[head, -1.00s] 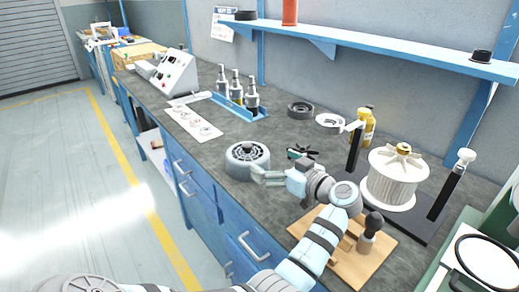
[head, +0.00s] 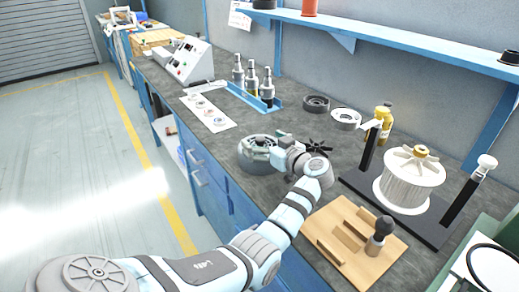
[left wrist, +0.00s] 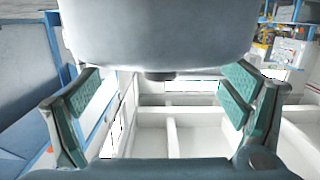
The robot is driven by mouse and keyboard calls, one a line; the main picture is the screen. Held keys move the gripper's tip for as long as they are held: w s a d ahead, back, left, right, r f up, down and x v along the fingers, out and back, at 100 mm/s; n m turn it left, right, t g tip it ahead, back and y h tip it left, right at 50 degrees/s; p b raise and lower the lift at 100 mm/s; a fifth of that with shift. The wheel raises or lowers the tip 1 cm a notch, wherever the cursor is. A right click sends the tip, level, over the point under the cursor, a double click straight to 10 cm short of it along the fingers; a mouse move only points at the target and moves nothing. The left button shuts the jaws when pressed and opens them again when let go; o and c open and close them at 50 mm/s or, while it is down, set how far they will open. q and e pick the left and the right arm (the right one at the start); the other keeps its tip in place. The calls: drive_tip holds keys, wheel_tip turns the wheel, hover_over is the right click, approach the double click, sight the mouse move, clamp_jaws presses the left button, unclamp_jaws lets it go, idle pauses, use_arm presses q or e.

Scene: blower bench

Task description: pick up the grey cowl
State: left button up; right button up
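The grey cowl (head: 258,140), a round grey housing with a dark vented top, sits upright on the bench near its front edge. My left gripper (head: 263,156) reaches it from the right and covers part of its near side. In the left wrist view a large smooth grey body, which looks like the cowl (left wrist: 155,35), fills the top middle. The left gripper's two green-padded fingers (left wrist: 160,95) stand wide apart on either side of its lower part. Whether the pads touch it cannot be told. My right gripper is not in view.
A black fan wheel (head: 316,147) lies just right of the gripper. A wooden block (head: 350,255) with a dark-knobbed tool and a white pleated drum (head: 411,180) stand farther right. A dark ring (head: 316,103) and bottles in a blue rack (head: 252,98) are behind.

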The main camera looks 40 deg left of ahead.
use_arm(q)
clamp_jaws()
idle(0.4)
